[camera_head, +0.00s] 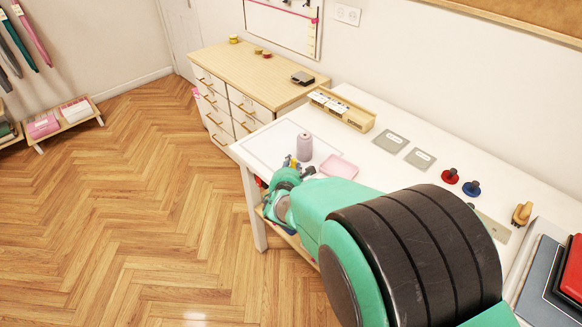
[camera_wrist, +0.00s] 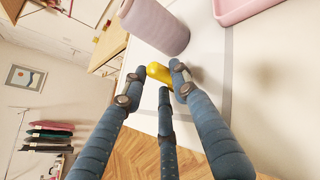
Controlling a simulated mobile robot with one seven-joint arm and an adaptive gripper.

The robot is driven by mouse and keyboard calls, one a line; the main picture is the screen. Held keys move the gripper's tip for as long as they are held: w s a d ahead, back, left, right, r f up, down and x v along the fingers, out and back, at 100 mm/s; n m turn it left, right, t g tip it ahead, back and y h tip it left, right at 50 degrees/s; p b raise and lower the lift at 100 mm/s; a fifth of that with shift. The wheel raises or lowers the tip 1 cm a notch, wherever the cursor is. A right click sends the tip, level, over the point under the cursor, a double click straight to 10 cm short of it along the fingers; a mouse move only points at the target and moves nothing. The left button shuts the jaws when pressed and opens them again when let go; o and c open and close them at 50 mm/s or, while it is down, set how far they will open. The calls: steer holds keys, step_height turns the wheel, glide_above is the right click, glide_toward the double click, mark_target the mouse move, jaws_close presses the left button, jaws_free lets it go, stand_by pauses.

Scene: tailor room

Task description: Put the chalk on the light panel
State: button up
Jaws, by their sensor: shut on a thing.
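A small yellow piece, which looks like the chalk (camera_wrist: 158,72), is held between the fingertips of my gripper (camera_wrist: 154,80) in the wrist view. My gripper (camera_head: 291,163) is small and partly hidden by my arm in the head view, at the near edge of the white table's left end. The light panel looks to be the flat white rectangle with a grey outline (camera_head: 266,144) on that end. The chalk appears near the panel's grey border in the wrist view; I cannot tell its height.
A lilac thread cone (camera_head: 305,147) stands close to my gripper, with a pink tray (camera_head: 339,166) right of it. The cone (camera_wrist: 156,25) and tray (camera_wrist: 245,8) also show in the wrist view. A wooden box (camera_head: 342,108) stands behind. My arm hides the table's near side.

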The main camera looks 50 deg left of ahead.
steer(key=shift+f, duration=0.15)
steer(key=o, duration=0.9)
steer(key=shift+r, duration=0.2)
steer(key=shift+s+r, duration=0.1)
steer(key=p+v, duration=0.2)
steer(key=v, duration=1)
stand_by(0.6)
